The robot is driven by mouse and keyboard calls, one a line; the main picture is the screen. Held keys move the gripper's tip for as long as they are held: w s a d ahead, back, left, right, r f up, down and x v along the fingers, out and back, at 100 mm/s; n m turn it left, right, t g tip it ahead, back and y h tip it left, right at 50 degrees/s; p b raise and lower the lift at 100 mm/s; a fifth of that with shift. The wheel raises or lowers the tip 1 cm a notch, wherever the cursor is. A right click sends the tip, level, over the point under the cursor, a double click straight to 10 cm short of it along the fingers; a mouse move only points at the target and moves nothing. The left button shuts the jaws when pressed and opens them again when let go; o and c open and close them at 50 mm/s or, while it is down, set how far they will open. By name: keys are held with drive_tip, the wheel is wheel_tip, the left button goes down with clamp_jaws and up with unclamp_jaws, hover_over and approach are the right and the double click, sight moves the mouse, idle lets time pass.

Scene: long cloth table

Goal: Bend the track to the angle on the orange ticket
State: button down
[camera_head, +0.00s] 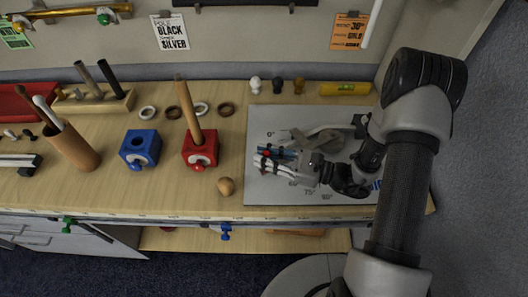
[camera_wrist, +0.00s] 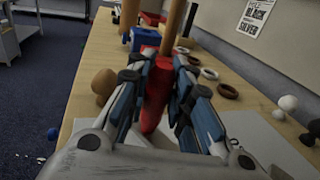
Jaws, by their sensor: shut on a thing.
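The orange ticket (camera_head: 350,32) hangs on the back wall at upper right. Its top line looks like a number near 30 with a degree sign, too small to read surely. A pale plate (camera_head: 258,190) with printed angle marks lies on the table's right part. A grey curved piece (camera_head: 325,131) is on it, partly behind my gripper; I cannot tell whether this is the track. My gripper (camera_head: 268,161) is low over the plate's left half.
A blue block (camera_head: 140,149), a red block (camera_head: 199,148) with a wooden rod and a wooden ball (camera_head: 226,187) stand left of the plate. Small knobs (camera_head: 277,86) and a yellow level (camera_head: 345,89) line the back. A white ticket (camera_head: 170,32) hangs on the wall.

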drive_tip(key=c, duration=1.4)
unclamp_jaws()
drive_tip(key=shift+w, duration=0.1)
drive_tip(key=v, duration=1.2)
